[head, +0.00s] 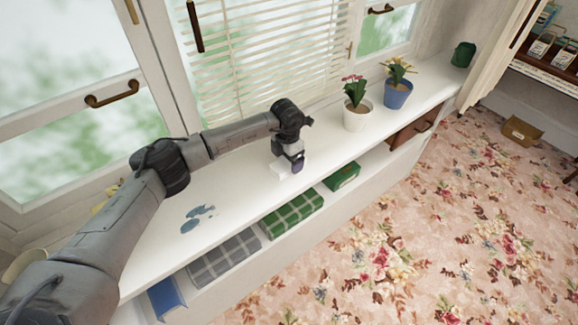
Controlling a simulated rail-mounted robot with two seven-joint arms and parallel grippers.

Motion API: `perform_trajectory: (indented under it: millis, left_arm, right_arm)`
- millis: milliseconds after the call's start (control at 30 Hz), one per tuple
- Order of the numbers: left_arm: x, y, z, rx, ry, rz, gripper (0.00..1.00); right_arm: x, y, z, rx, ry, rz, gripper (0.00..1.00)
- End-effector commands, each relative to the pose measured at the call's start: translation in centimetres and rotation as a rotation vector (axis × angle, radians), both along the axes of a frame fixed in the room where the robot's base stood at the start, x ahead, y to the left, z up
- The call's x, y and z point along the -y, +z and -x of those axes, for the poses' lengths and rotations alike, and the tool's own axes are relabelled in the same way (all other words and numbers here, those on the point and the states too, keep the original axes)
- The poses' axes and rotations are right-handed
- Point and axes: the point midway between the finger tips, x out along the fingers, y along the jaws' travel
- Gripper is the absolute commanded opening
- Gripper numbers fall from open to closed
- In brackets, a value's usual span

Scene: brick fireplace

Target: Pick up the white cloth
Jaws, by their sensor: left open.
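The white cloth (281,171) appears as a small pale patch on the white window shelf (240,190), directly below and beside my left gripper (291,168). It is hard to tell apart from the shelf, and the gripper hides part of it. My left gripper points down with its jaws open, close over the cloth. I cannot tell whether the fingers touch it. My right gripper is not in view.
A white pot with pink flowers (356,118) and a blue pot with yellow flowers (398,94) stand right of the gripper. Small blue-grey items (197,218) lie nearer on the shelf. Window blinds (265,60) are behind.

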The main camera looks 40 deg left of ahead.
Motion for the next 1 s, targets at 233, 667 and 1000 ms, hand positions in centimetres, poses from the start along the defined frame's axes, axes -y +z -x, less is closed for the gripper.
perform_trajectory:
  millis: [233,667,1000]
  left_arm:
    - [0.0,-2.8,0.0,0.000,-0.001,0.000,0.89]
    - [-0.1,-2.8,0.0,-0.001,0.000,0.000,0.67]
    - [-0.1,-2.7,0.0,0.000,0.000,0.000,0.36]
  right_arm:
    - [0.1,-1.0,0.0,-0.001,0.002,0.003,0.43]
    - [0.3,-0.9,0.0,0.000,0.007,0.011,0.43]
    - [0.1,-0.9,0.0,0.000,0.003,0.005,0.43]
